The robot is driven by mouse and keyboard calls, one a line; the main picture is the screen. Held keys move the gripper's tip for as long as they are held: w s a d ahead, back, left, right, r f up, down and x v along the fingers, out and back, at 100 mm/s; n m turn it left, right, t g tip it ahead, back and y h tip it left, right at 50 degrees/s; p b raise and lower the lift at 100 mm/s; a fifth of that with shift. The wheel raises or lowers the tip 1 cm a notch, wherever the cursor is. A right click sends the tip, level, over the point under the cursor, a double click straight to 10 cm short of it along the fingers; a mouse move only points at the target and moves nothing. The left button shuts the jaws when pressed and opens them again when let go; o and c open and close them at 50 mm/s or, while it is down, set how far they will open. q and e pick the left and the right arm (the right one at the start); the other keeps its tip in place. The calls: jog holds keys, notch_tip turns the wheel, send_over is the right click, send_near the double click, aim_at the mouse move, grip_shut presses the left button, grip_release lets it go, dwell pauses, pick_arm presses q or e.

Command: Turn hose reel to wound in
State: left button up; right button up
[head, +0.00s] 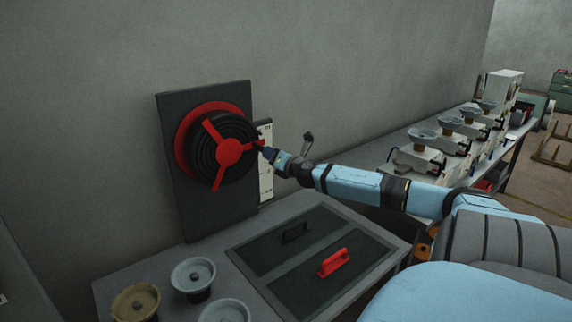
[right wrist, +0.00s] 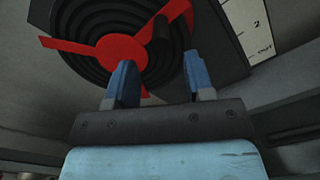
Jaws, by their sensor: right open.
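The hose reel (head: 230,152) has black coils, a red rim and red three-armed spokes, and is mounted on a dark upright panel (head: 178,210). One spoke points up-left, one down and one right, toward my right gripper (head: 266,152). In the right wrist view the reel (right wrist: 110,50) lies beyond my open right gripper (right wrist: 158,64). A dark handle (right wrist: 158,38) stands out near the end of one red spoke, between the two blue fingers in the picture. I cannot tell whether the fingers touch it. My left gripper is not in view.
A white marked scale (head: 266,185) stands right of the panel, with "OUT" readable in the right wrist view. Below, a bench holds dark lids with a red handle (head: 334,262) and a black handle (head: 295,233). Several bowl-topped devices line the right bench.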

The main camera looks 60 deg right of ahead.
jog(key=v, duration=0.6)
dwell(0.7)
jog(key=s+a+f+m+g+y, duration=0.1)
jog(key=s+a+f+m+g, duration=0.1)
jog(key=s+a+f+m, duration=0.45)
jog(key=s+a+f+m+g+y+p, duration=0.1)
jog(key=s+a+f+m, duration=0.15)
jog(key=a+f, duration=0.8)
jog(key=s+a+f+m+g+y, duration=0.25)
jog(key=s+a+f, duration=0.25)
jog(key=f, duration=0.7)
jog(key=s+a+f+m+y, duration=0.1)
jog(key=s+a+m, duration=0.1)
jog(key=a, duration=0.8)
jog(key=s+a+f+m+y, duration=0.1)
jog(key=a+m, duration=0.4)
jog(key=a, duration=0.5)
jog(key=s+a+f+m+y, duration=0.1)
jog(key=s+a+m, duration=0.3)
jog(key=a, duration=0.6)
jog(key=shift+s+g+y+p, duration=0.3)
jog(key=shift+g+y+p, duration=0.05)
jog(key=shift+y, duration=0.3)
jog(key=shift+a, duration=0.1)
